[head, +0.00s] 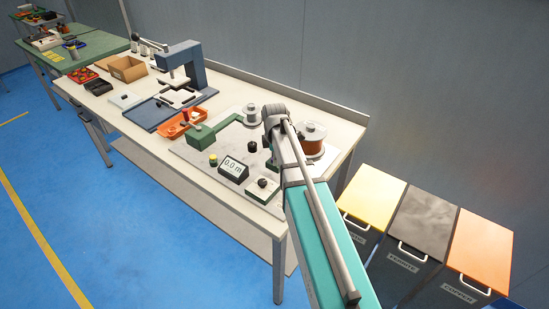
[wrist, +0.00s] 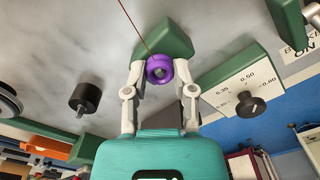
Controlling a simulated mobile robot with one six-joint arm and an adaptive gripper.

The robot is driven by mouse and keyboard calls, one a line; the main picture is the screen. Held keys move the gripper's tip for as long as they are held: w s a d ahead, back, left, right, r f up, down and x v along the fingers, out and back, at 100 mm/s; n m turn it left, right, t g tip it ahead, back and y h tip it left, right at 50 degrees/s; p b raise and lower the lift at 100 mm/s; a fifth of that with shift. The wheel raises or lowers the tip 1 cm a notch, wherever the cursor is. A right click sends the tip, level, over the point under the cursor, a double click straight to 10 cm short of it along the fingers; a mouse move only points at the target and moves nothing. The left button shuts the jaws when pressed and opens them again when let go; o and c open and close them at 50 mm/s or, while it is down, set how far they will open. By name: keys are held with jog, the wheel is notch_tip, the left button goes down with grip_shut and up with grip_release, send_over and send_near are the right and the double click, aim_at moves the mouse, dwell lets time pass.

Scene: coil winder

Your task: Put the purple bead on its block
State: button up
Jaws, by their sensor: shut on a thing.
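In the wrist view the purple bead (wrist: 151,74), a ring with a dark middle, sits between the two fingertips of my gripper (wrist: 159,70). The gripper is shut on it. A green block (wrist: 165,38) lies right behind the bead, partly covered by it and the fingers. I cannot tell whether bead and block touch. A thin copper-coloured wire (wrist: 134,26) runs from the top of the picture to the bead. In the head view my arm hides the bead, the block and the fingertips.
A white-faced dial panel with a dark knob (wrist: 250,104) stands right of the gripper in the wrist view; a black knob (wrist: 84,97) is at left. In the head view a copper spool (head: 311,145), a length display (head: 233,168) and an orange tray (head: 178,132) share the bench.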

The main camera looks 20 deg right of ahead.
jog(key=o, duration=0.8)
jog(key=shift+c, duration=0.2)
jog(key=shift+r, duration=0.2)
notch_tip(320, 180, up, 7)
jog(key=p, duration=0.7)
jog(key=s+a+r+p, duration=0.1)
jog(key=a+r+p, duration=0.2)
jog(key=r+p, duration=0.2)
jog(key=shift+s+a+r+p, duration=0.25)
jog(key=shift+s+p, duration=0.05)
jog(key=shift+p, duration=0.2)
